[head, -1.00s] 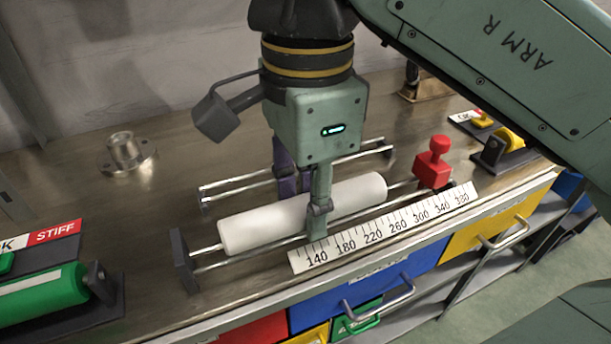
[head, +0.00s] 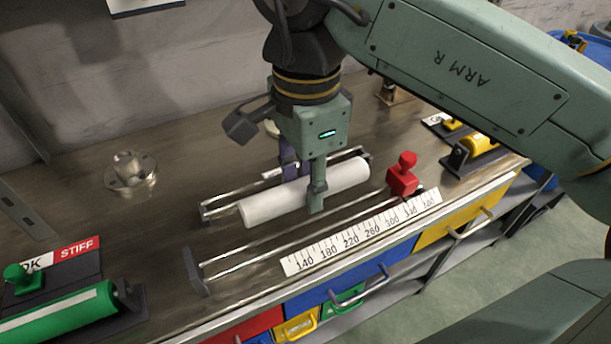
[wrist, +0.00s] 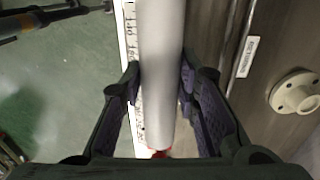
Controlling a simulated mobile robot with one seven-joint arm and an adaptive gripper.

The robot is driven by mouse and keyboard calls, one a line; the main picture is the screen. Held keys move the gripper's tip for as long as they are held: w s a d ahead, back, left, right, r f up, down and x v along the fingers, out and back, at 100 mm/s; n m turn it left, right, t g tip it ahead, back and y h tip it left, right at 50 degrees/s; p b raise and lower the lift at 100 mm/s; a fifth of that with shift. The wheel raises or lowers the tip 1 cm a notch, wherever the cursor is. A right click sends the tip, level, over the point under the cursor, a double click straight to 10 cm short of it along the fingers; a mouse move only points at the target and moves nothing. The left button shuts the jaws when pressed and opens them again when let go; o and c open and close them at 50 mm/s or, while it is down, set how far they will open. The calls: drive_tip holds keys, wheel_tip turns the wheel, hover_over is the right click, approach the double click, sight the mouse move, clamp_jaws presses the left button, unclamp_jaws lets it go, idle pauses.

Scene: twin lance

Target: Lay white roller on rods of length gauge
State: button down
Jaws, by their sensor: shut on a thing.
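The white roller (head: 300,193) is in my gripper (head: 303,200), whose fingers are shut around its middle. It is held level and runs along the rods' direction. In the head view it appears behind the gauge's front rods, overlapping the rear rack; its exact height is unclear. The length gauge has two bare rods (head: 300,231), a dark end plate (head: 194,272), a red stop block (head: 403,177) at the right and a number scale (head: 360,235) in front. In the wrist view the roller (wrist: 161,70) lies between both fingers, with the scale (wrist: 131,55) beside it.
A rear rack (head: 222,203) with rods stands behind the gauge. A metal flange (head: 130,172) is at the back left. A green roller (head: 62,318) on a stand is front left, a yellow roller (head: 477,145) at right. Coloured drawers (head: 350,285) lie below the bench's front edge.

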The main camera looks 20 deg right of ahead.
drive_tip(key=shift+f+b, duration=2.6)
drive_tip(key=shift+f, duration=1.05)
drive_tip(key=c, duration=1.2)
unclamp_jaws()
drive_tip(key=shift+o, duration=0.2)
drive_tip(key=shift+r, duration=0.1)
wheel_tip(320, 180, up, 7)
drive_tip(key=shift+r, duration=0.2)
